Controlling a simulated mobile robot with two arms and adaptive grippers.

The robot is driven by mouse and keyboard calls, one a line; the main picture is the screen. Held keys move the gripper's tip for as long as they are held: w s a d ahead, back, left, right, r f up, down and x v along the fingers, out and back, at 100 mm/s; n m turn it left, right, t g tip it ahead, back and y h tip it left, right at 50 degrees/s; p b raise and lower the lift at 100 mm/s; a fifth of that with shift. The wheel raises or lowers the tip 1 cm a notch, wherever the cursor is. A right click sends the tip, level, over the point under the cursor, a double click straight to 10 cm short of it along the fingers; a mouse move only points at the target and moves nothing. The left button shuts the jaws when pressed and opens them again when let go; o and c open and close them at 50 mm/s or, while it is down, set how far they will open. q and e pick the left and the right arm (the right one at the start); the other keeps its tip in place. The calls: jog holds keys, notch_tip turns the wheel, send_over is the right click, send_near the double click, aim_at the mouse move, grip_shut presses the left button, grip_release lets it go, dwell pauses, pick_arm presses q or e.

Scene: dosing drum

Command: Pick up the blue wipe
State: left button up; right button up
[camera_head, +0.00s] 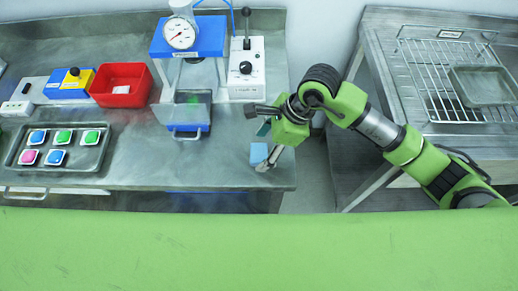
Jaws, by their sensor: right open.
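The blue wipe (258,152) is a small light-blue piece near the right front corner of the metal bench. My right gripper (262,142) is just at it, reaching in from the right. Its jaws are open, and one grey finger comes down beside the wipe's right and lower side. The finger hides part of the wipe's edge, and I cannot tell whether they touch. My left gripper is not in view.
A blue press with a round dial (180,35) and a white lever box (246,70) stand behind. A red bin (121,86) and a tray (96,163) of coloured pieces are left. A wire rack (440,80) is right, across a gap. Bare bench lies left of the wipe.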

jog(key=shift+x, duration=0.85)
jog(key=c, duration=0.9)
jog(key=shift+r, duration=0.15)
jog(key=shift+r, duration=0.55)
jog(key=s+a+r+b, duration=0.1)
jog(key=s+a+r, duration=0.1)
jog(key=s+r, duration=0.2)
jog(key=s+a+r+b, duration=0.1)
jog(key=s+r+b, duration=0.1)
jog(key=s+r, duration=0.1)
jog(key=s+a+r+b, duration=0.2)
jog(key=s+r, duration=0.2)
jog(key=s, duration=0.1)
jog(key=shift+s+a+r, duration=0.35)
jog(key=shift+s+a, duration=0.05)
